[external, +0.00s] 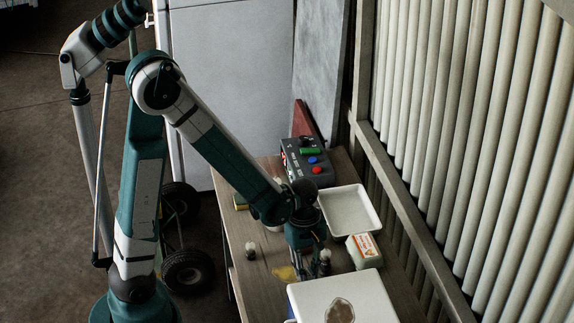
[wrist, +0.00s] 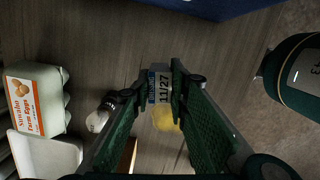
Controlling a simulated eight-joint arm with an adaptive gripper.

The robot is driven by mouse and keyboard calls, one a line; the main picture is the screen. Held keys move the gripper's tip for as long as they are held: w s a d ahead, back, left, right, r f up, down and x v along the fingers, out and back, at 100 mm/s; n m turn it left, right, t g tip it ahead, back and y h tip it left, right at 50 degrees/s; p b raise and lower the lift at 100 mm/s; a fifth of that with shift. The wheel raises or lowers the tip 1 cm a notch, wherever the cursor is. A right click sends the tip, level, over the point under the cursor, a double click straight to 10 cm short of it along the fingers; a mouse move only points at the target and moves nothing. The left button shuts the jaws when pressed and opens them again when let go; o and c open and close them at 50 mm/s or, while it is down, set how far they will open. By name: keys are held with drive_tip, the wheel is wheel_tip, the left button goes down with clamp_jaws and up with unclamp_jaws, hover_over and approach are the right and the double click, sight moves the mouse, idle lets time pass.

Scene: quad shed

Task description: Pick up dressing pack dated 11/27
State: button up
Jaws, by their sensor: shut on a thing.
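A small clear pack with a label reading 11/27 (wrist: 163,88) and a yellow part at its lower end shows in the wrist view. It sits between my fingertips. My gripper (wrist: 160,80) is shut on the pack, with one green finger on each side. In the external view my gripper (external: 302,272) points down low over the wooden table. A yellow patch (external: 285,273) shows just left of the fingers there, and the rest of the pack is hidden or too small to tell. I cannot tell whether the pack still touches the table.
A white-lidded box (external: 340,298) stands close in front of my gripper. An egg carton (external: 364,251) and a white tray (external: 349,211) lie to the right. A dark-topped bulb (wrist: 98,120) is beside my fingers; another small item (external: 250,250) stands left. A button box (external: 307,158) is at the back.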

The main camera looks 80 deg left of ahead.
sight(309, 277)
drive_tip(key=shift+r+p, duration=0.65)
drive_tip(key=shift+r, duration=2.9)
